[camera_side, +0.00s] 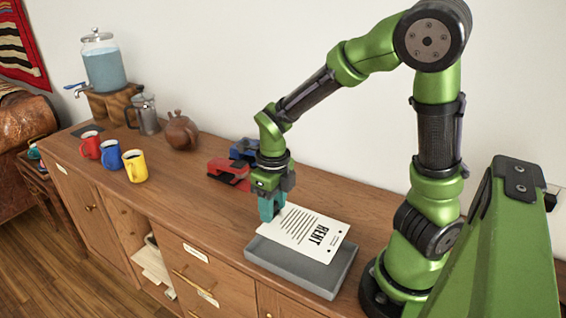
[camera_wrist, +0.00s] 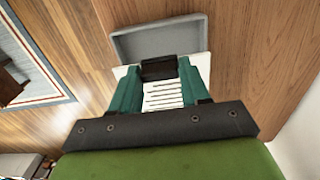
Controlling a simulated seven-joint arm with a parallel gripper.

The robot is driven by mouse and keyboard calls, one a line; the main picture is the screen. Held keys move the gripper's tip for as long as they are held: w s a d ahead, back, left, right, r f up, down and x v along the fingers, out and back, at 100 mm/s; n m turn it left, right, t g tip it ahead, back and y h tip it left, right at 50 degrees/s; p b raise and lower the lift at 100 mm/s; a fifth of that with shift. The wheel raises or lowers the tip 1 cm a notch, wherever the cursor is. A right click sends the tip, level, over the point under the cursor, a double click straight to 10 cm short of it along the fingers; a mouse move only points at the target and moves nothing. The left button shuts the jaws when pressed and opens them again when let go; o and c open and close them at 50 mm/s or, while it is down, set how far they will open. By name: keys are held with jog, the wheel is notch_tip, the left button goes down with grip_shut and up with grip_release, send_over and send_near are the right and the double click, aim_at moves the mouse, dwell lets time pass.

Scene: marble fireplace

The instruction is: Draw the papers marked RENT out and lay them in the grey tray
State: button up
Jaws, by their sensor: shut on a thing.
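The white paper marked RENT (camera_side: 312,232) is held flat over the grey tray (camera_side: 318,281), covering much of it. My gripper (camera_side: 270,208), with teal fingers, is shut on the left end of the paper. In the wrist view my fingers (camera_wrist: 158,88) are closed around a dark piece, with the printed lines of the paper (camera_wrist: 162,97) showing between them. The tray (camera_wrist: 160,24) shows beyond the paper there. Whether the paper touches the tray is hard to tell.
A red stapler-like tool (camera_side: 229,172) and a blue one (camera_side: 243,150) lie behind my gripper. Red (camera_side: 90,145), blue (camera_side: 111,154) and yellow mugs (camera_side: 135,166) stand to the left. A brown teapot (camera_side: 181,131) stands farther back. Papers fill an open cubby (camera_side: 152,262) below the top.

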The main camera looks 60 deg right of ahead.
jog(key=shift+f, duration=4)
jog(key=o, duration=1.2)
jog(key=shift+r, duration=4)
